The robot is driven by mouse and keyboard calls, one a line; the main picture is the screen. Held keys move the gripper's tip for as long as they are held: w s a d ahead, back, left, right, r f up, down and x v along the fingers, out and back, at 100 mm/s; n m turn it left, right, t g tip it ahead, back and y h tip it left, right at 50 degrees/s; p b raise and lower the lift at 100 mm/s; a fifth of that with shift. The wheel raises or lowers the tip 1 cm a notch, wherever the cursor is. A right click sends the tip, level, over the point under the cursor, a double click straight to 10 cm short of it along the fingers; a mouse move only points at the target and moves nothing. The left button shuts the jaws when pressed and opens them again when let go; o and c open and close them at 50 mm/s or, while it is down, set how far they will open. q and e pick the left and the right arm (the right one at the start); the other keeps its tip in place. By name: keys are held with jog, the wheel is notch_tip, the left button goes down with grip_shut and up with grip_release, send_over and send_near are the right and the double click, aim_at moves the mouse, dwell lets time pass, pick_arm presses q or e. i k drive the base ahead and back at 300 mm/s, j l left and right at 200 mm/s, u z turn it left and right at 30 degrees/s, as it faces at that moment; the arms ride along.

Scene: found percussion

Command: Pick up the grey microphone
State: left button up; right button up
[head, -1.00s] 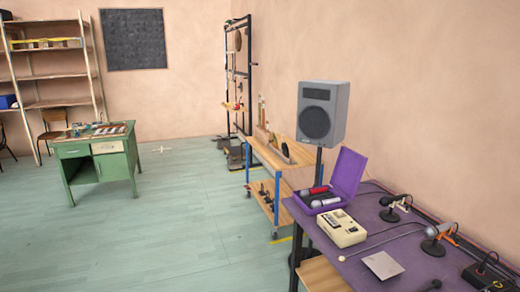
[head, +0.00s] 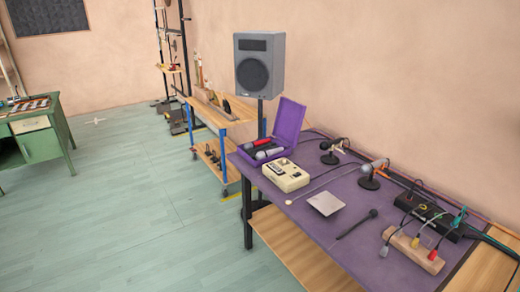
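A microphone with a grey head (head: 375,165) sits on a small dark desk stand on the purple-topped table (head: 330,238). Another microphone with a grey-white body (head: 269,153) lies in an open purple case (head: 291,123) at the table's far left end, beside a red-bodied one (head: 261,143). A dark microphone (head: 334,146) stands on a similar stand at the back. Neither of my grippers shows in the head view.
A cream cassette recorder (head: 286,176), a grey square sheet (head: 326,203), a dark stick-like item (head: 357,224), a black box (head: 424,212) and a wooden block with plugs (head: 412,250) share the table. A speaker (head: 259,66) stands behind. Open floor (head: 130,215) lies to the left.

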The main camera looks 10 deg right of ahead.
aim_at(366, 169)
jog(key=z, duration=1.4)
jog(key=i+j+z, duration=0.15)
jog(key=z, duration=0.25)
jog(key=i+j+z, duration=0.1)
jog(key=j+z, duration=0.25)
jog(key=i+j+z, duration=0.1)
jog(key=z, duration=0.3)
jog(key=j, duration=0.1)
